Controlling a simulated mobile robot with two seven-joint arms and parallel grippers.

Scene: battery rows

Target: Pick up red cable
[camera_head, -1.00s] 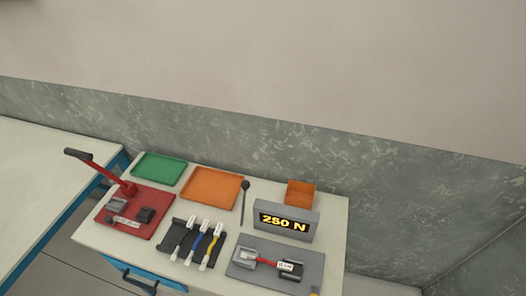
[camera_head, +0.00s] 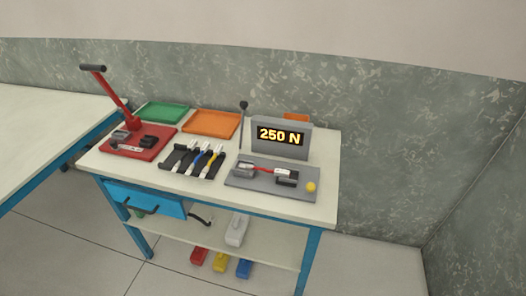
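The red cable (camera_head: 262,169) lies across the fixtures of a grey test plate (camera_head: 245,183) at the right of the workbench. Its ends sit in or on a grey block on the left and a dark clamp block (camera_head: 287,180) on the right. Its right end carries a white label (camera_head: 286,173). A display box (camera_head: 281,137) reading "250 N" stands behind it. Neither of my grippers shows in the head view.
A dark rack (camera_head: 180,163) holds several cables, one blue and one yellow, left of the plate. A red lever press (camera_head: 122,105) stands at the left. Green (camera_head: 163,111) and orange (camera_head: 210,123) trays lie behind. Red (camera_head: 198,257), yellow (camera_head: 221,261) and blue (camera_head: 244,268) bins sit low under the bench.

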